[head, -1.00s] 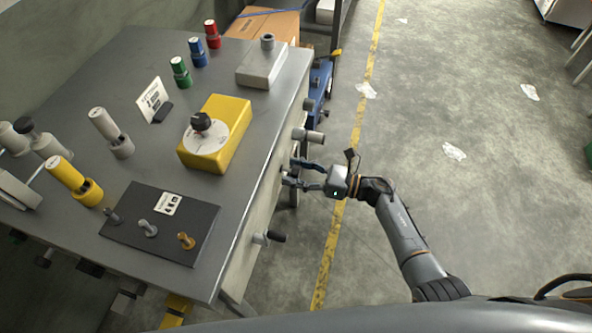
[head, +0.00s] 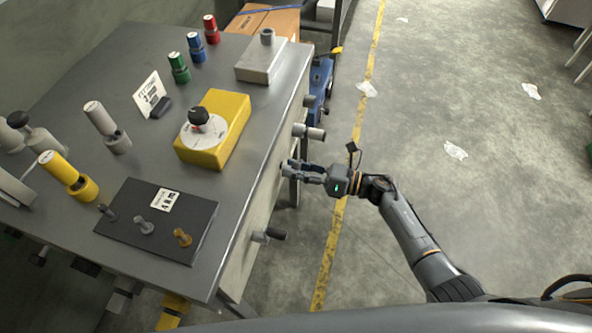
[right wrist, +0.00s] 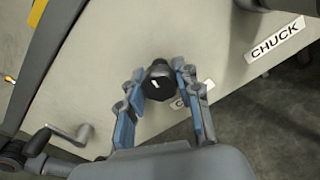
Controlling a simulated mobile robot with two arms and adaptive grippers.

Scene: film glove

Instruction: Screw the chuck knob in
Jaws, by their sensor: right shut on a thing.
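My right gripper (head: 289,168) is at the right side face of the metal bench (head: 262,190). In the right wrist view the two fingers (right wrist: 158,82) are shut on a black knob (right wrist: 157,78) with a white mark on its end. The knob stands on the bench's pale side panel (right wrist: 130,40). A white label reading "CHUCK" (right wrist: 275,38) is on the panel to the upper right. A second small label (right wrist: 190,95) just beside the knob is partly hidden by a finger. In the head view the gripper hides the knob. My left gripper is out of view.
Two handles stick out of the side panel, one farther back (head: 309,131) and one nearer (head: 269,235). A crank (right wrist: 72,136) shows in the right wrist view. A yellow dial box (head: 228,135) and a dark mat (head: 150,235) are on the bench top.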

